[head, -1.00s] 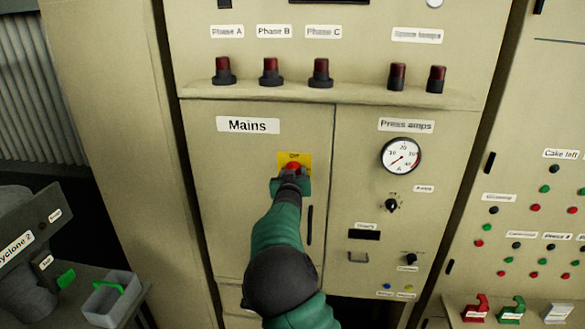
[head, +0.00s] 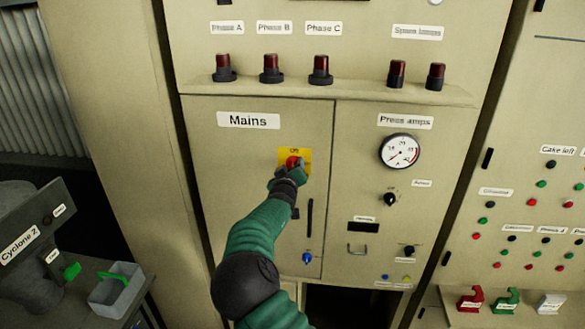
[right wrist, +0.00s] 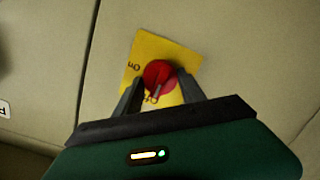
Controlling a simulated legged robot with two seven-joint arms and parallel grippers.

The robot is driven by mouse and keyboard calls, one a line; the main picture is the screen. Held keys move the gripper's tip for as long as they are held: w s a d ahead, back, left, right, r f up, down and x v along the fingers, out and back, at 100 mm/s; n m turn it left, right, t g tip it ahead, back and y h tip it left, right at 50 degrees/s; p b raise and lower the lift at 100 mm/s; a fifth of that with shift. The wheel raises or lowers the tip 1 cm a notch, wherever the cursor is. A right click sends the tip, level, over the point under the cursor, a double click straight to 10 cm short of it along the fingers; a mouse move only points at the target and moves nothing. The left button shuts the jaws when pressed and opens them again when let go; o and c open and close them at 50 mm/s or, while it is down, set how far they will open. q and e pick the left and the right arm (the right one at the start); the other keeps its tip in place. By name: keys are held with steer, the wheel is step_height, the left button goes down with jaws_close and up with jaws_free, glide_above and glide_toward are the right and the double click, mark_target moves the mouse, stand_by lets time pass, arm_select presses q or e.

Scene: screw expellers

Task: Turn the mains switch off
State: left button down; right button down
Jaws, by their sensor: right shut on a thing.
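The mains switch is a red knob (head: 292,162) on a yellow plate (head: 305,156), under the Mains label (head: 248,120) on the cabinet door. My right gripper (head: 287,172) is at the switch and partly covers it. In the right wrist view, its two fingers stand on either side of the red knob (right wrist: 158,74), shut on it. The yellow plate (right wrist: 182,57) looks tilted there, and a grey mark on the knob points toward the lower label. Small lettering is hard to read. My left gripper is not in view.
Dark red lamps (head: 270,69) stand on a ledge above. A press amps gauge (head: 400,151) and black knobs are right of the switch. A blue knob (head: 307,257) sits low on the door. A grey bin (head: 116,292) stands at lower left.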

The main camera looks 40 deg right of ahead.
steer(key=shift+a+f, duration=0.1)
steer(key=c, duration=0.9)
jaws_free()
steer(key=shift+w, duration=0.1)
steer(key=shift+o, duration=1)
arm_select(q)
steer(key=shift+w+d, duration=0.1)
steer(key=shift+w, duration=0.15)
arm_select(e)
steer(key=shift+w+f, duration=0.1)
steer(key=shift+w, duration=0.1)
steer(key=shift+d, duration=0.2)
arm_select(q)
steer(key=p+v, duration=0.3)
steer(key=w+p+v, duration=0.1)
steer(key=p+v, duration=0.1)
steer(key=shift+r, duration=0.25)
arm_select(e)
steer(key=v, duration=1.7)
steer(key=shift+w+d, duration=0.1)
steer(key=shift+d, duration=0.1)
